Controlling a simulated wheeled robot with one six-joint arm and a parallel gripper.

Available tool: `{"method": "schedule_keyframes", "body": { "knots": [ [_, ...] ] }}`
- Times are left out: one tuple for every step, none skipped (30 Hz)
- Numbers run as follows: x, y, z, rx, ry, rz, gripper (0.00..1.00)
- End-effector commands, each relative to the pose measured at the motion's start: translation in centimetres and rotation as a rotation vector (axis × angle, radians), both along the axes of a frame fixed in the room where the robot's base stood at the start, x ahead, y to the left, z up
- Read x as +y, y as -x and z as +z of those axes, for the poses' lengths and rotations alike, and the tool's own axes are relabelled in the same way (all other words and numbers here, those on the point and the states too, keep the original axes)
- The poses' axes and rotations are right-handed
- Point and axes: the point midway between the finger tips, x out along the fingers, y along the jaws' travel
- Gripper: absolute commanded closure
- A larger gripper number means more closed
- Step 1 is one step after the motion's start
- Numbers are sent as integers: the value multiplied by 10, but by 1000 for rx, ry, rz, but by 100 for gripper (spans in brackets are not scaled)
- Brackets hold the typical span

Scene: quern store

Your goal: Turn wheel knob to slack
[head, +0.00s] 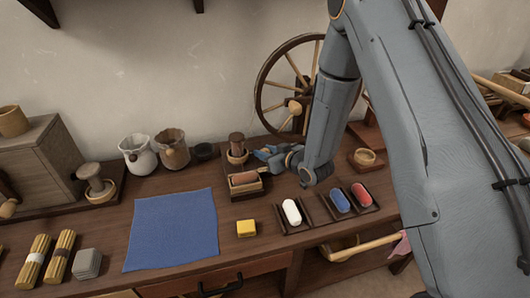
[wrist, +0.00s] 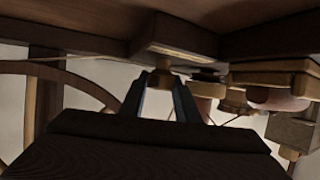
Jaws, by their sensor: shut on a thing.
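The spinning wheel (head: 262,82) stands at the back of the bench, partly hidden behind my arm. A pale wooden knob-like piece (head: 295,107) shows in front of its spokes. My gripper (head: 264,154) is low in front of the wheel, its blue fingers pointing left. In the wrist view my gripper (wrist: 163,92) has its two fingers closed on a small brown wooden knob (wrist: 163,77), just by a wooden block (wrist: 178,52). In the head view the held knob is too small or hidden to make out. I cannot read the knob's turn or any slack mark.
A wooden box with a brown roll (head: 244,180) and a pot with a wooden handle (head: 237,152) stand close left of my gripper. White (head: 292,212), blue (head: 340,201) and red (head: 361,195) pieces lie in trays in front. A blue cloth (head: 172,230) lies left.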

Motion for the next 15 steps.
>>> {"method": "schedule_keyframes", "body": {
  "knots": [
    [0,-1,0,-2,-1,17,93],
    [-1,-1,0,-2,0,26,93],
    [-1,-1,0,-2,-1,37,93],
    [0,-1,0,-1,0,45,93],
    [0,0,0,-2,1,51,93],
    [0,0,0,-2,0,55,93],
    [0,0,0,-2,1,56,93],
    [0,0,0,-2,1,56,93],
    [0,0,0,-2,1,56,93],
    [0,0,0,-1,0,56,93],
    [0,0,0,-1,0,56,93],
    [0,0,0,-1,0,56,93],
    [0,0,0,-1,0,56,93],
    [0,0,0,-1,0,56,93],
    [0,0,0,-1,0,56,64]
  ]
}}
